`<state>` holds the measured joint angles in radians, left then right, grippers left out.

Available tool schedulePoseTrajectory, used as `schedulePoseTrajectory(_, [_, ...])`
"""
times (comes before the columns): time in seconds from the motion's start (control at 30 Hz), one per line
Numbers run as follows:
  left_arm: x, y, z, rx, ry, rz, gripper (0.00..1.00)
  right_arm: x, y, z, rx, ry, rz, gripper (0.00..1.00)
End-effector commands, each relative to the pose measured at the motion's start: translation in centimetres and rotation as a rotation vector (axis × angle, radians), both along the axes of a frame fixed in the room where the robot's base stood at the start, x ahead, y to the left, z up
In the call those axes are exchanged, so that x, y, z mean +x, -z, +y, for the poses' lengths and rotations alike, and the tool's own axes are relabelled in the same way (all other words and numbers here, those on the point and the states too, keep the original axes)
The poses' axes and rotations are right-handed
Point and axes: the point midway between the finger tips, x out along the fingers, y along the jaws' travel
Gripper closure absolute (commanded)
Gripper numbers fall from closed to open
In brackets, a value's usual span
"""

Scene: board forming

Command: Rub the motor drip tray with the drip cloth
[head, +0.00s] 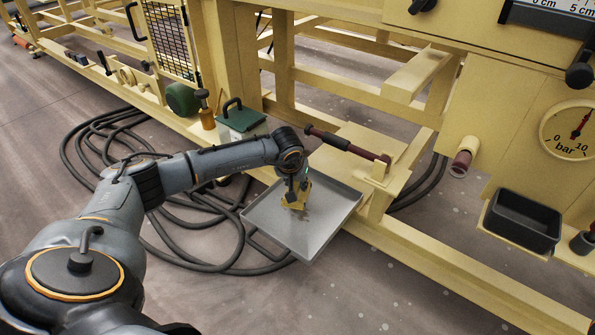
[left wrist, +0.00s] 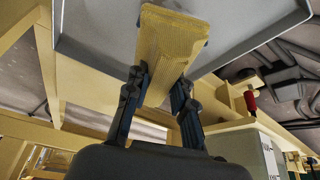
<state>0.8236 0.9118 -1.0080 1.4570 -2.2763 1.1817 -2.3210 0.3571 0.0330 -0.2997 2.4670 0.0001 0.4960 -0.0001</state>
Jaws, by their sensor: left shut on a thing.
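The motor drip tray (head: 320,233) is a shallow grey metal tray with a low rim, beside the yellow machine frame in the middle of the head view. It also shows in the left wrist view (left wrist: 95,30). My left gripper (head: 296,186) is over the tray, shut on the yellow drip cloth (head: 298,200). In the left wrist view the cloth (left wrist: 168,40) is between the two fingers (left wrist: 158,85), with the tray behind it. Whether the cloth touches the tray floor I cannot tell for certain. My right gripper is not in view.
Black hoses (head: 205,262) lie coiled on the floor left of the tray. A green-lidded box (head: 241,119) stands behind it. A dark red-ended bar (head: 345,144) and the yellow frame rail (head: 440,270) are close by. A black bin (head: 522,222) hangs at the right.

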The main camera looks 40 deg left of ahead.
Motion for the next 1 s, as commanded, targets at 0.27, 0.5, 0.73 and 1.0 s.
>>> schedulePoseTrajectory(0.27, [-0.2, -2.5, 0.1, 0.0, -0.008, 0.0, 1.0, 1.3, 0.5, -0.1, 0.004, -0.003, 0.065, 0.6])
schedulePoseTrajectory(0.5, [-0.2, -2.5, 0.1, 0.0, -0.01, 0.0, 1.0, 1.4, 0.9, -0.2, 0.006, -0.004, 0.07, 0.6])
schedulePoseTrajectory(0.73, [-0.3, -3.3, -0.6, -0.001, -0.001, -0.001, 1.0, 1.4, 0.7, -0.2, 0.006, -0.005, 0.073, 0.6])
schedulePoseTrajectory(1.0, [-2.6, -12.3, -9.0, -0.002, 0.096, -0.008, 1.0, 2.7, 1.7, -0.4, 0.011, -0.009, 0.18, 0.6])
